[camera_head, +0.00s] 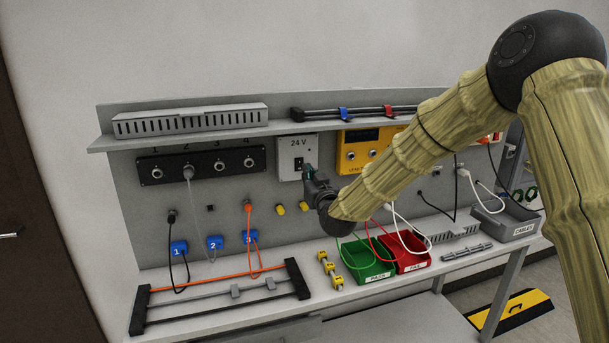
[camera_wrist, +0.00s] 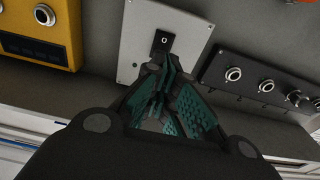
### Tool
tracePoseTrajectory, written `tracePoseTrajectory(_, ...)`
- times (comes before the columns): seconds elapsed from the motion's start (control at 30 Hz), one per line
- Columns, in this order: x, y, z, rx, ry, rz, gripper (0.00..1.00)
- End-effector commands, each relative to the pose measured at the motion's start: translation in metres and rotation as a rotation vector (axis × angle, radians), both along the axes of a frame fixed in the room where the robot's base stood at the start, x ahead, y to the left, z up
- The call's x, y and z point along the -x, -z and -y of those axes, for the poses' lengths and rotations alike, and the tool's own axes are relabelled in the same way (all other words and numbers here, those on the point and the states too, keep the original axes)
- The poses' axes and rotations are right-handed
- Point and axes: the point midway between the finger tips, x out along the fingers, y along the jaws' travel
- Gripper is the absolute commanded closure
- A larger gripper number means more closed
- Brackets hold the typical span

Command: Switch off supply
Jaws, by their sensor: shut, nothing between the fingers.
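The 24 V supply panel (camera_head: 290,146) is a light grey plate on the back wall of the bench. It fills the top middle of the wrist view (camera_wrist: 133,48). Its small black switch (camera_wrist: 163,41) carries a white "O" mark. The switch also shows in the head view (camera_head: 298,162), just left of my gripper. My gripper (camera_head: 308,170) is shut and empty, with its teal-padded fingers together. In the wrist view its fingertips (camera_wrist: 159,66) lie right beside the lower edge of the switch. I cannot tell whether they touch it.
A numbered black socket strip (camera_head: 205,164) is left of the panel, with a grey plug in socket 2. A yellow unit (camera_head: 350,158) is at its right. A shelf (camera_head: 110,142) runs above. Below stand green (camera_head: 376,276) and red (camera_head: 412,267) bins, with cables hanging nearby.

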Motion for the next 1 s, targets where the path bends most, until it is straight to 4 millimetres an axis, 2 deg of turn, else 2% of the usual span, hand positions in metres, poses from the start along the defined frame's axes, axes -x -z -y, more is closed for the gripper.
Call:
tracePoseTrajectory(0.03,0.009,0.005,0.002,0.000,-0.002,-0.001,1.00)
tracePoseTrajectory(0.2,0.037,0.009,0.010,0.001,-0.003,-0.002,1.00)
tracePoseTrajectory(0.43,0.066,0.010,0.019,0.001,-0.003,-0.003,1.00)
tracePoseTrajectory(0.63,0.077,0.010,0.023,0.001,-0.003,-0.003,1.00)
tracePoseTrajectory(1.0,0.079,0.011,0.023,0.002,-0.003,-0.005,1.00)
